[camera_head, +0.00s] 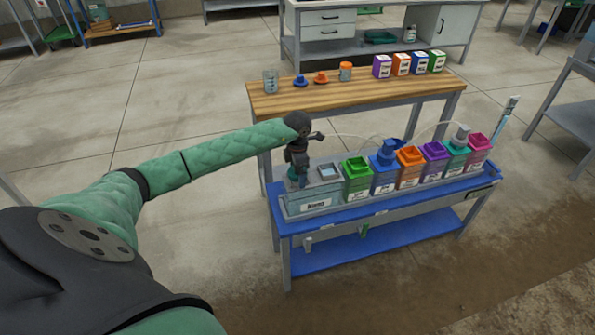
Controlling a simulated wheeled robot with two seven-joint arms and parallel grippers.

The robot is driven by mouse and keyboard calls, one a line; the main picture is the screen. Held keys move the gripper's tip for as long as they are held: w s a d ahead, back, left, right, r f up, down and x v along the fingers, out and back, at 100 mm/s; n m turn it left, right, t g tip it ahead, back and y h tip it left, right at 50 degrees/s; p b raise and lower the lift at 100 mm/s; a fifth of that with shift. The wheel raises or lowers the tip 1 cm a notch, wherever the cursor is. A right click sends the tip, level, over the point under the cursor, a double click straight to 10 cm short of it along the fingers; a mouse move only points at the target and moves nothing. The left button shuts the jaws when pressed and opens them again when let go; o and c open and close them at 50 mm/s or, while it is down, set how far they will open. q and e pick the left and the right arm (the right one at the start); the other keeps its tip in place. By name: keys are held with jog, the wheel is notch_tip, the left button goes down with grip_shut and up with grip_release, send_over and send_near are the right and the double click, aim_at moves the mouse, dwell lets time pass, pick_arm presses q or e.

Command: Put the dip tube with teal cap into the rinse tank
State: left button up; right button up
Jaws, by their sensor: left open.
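The rinse tank (338,197) is the pale grey-blue box with a white label at the left end of the blue-topped skid bench. My left gripper (295,178) is open and points down over the left part of this tank. A small teal patch (292,173), which looks like the teal cap, shows between and beside its fingers. The tube below that cap is hidden by the gripper and the tank wall, so I cannot tell how deep it sits. My right gripper is not in view.
Several coloured tanks, including a green one (357,183) and a blue one (384,176), stand in a row right of the rinse tank. Thin pale hoses arch above them. Behind, a wooden-topped table (330,101) holds a beaker (271,81), caps and small boxes.

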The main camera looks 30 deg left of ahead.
pick_arm(q)
notch_tip(320, 180, up, 6)
jog(key=shift+r+b, duration=0.25)
jog(key=shift+b, duration=0.5)
jog(key=shift+r, duration=0.6)
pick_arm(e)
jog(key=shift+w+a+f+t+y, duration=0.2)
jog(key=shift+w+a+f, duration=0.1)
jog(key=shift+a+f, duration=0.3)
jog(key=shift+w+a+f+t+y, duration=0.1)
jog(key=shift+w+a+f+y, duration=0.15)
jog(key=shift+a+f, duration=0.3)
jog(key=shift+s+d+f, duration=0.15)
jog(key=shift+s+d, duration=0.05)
